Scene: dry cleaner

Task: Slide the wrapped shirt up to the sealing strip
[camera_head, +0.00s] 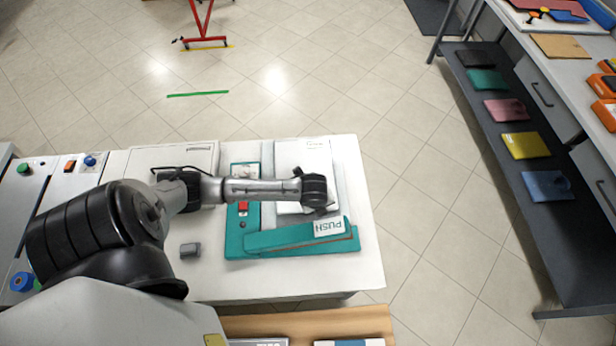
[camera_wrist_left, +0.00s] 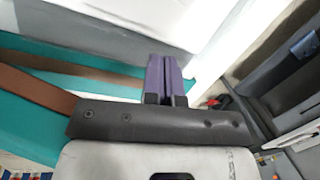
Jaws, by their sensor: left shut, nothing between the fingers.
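The wrapped shirt (camera_head: 302,155) is a flat white package lying on the white table, partly hidden by my left arm. The teal sealer (camera_head: 235,245) lies at its near side, with a lever labelled PUSH (camera_head: 329,227). A brown strip (camera_head: 300,247) runs along the lever's near side; brown also shows in the left wrist view (camera_wrist_left: 38,88). My left gripper's fingers (camera_wrist_left: 165,78) are shut and empty, pointing toward a pale surface. In the head view the wrist is over the shirt's near right part, close to the lever; its fingertips are largely hidden. My right gripper is out of view.
A flat white box (camera_head: 175,157) lies at the back left of the table. A shelf (camera_head: 540,230) with folded coloured cloths stands at right across open floor. A wooden ledge (camera_head: 300,324) borders the near side.

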